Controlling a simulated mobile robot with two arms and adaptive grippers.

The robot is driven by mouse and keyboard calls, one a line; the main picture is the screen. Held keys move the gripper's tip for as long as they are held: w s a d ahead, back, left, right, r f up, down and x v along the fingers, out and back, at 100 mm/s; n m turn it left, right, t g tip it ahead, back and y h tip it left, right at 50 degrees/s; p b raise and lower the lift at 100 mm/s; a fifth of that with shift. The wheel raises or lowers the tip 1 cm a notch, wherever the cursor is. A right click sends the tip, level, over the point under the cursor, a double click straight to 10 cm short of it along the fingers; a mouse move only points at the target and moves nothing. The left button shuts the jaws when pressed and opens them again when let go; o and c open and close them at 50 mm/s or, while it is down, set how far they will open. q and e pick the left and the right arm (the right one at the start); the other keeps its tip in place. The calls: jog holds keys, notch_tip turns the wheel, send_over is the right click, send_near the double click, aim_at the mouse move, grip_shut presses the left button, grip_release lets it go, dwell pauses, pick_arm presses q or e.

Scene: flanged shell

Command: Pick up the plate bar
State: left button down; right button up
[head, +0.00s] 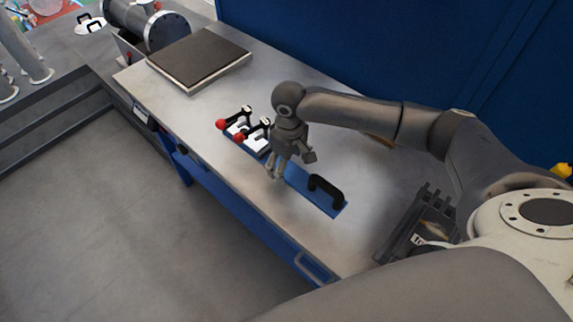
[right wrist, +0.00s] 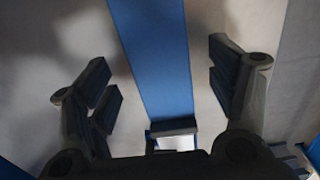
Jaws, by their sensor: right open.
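The plate bar, a long flat blue bar (head: 325,203), lies along the front part of the grey workbench. A black handle (head: 327,190) stands on its near right end. Two black toggle clamps with red knobs (head: 238,137) and white pieces are at its far left end. My right gripper (head: 275,172) is above the bar's middle, pointing down. In the right wrist view the blue bar (right wrist: 155,60) runs between the spread fingers of the open right gripper (right wrist: 165,92), with a gap on both sides. Part of the bar is hidden behind the gripper. My left gripper is not in view.
A dark-topped square plate (head: 200,58) lies at the bench's far left, near a grey cylindrical unit (head: 150,25). A dark slotted rack (head: 420,225) stands at the right. A blue wall (head: 400,50) rises behind the bench. Bare bench top (head: 225,95) shows between plate and clamps.

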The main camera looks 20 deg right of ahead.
jog(key=shift+f, duration=0.65)
grip_shut()
jog(key=shift+w+r, duration=0.2)
jog(key=shift+w, duration=0.05)
